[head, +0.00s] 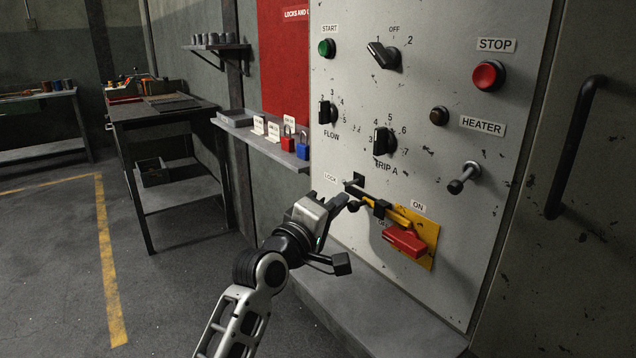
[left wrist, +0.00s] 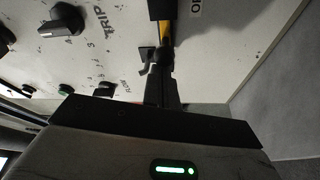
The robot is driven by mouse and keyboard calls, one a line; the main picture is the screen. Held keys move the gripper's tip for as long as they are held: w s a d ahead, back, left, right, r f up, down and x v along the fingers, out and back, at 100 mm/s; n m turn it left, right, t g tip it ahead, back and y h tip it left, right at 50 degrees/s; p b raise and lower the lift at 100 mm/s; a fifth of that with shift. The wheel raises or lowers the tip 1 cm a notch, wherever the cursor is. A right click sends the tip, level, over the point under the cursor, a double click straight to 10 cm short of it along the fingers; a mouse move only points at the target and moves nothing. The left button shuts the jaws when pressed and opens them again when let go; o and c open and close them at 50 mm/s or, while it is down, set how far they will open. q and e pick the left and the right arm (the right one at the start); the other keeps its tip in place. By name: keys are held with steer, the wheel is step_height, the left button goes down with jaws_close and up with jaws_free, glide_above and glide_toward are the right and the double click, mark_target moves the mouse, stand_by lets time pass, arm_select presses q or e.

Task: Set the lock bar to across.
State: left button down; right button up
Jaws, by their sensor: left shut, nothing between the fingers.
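The lock bar (head: 363,194) is a dark bar beside the LOCK label (head: 330,178) on the grey press panel. It appears to slant down to the right toward a black block on the yellow lever; its exact setting is hard to tell. A dark round knob (head: 353,207) sits just below its left end. My left gripper (head: 343,202) is shut and empty, with its tips close to the knob and the bar's left end. Whether they touch is unclear. In the left wrist view, the shut fingers (left wrist: 160,88) point at dark hardware beside the yellow lever (left wrist: 167,37). My right gripper is out of view.
The yellow plate (head: 424,257) with a red handle (head: 405,240) lies right of the lock bar. Dials and the TRIP A knob (head: 381,141) sit above. A toggle (head: 463,178) projects at the right. A shelf with padlocks (head: 287,142) stands left of the panel.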

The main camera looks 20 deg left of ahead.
arm_select(q)
steer(key=shift+s+d+r+p, duration=0.15)
steer(key=shift+s+d+p, duration=0.2)
steer(key=shift+s+d, duration=0.45)
steer(key=shift+d, duration=0.15)
steer(key=shift+w, duration=0.1)
steer(key=w+a+r, duration=0.1)
steer(key=w+a, duration=0.1)
steer(key=a, duration=0.2)
steer(key=r+v, duration=0.1)
steer(key=v, duration=0.8)
steer(key=shift+s+d+f, duration=0.2)
steer(key=shift+s+f, duration=0.15)
steer(key=shift+f, duration=0.15)
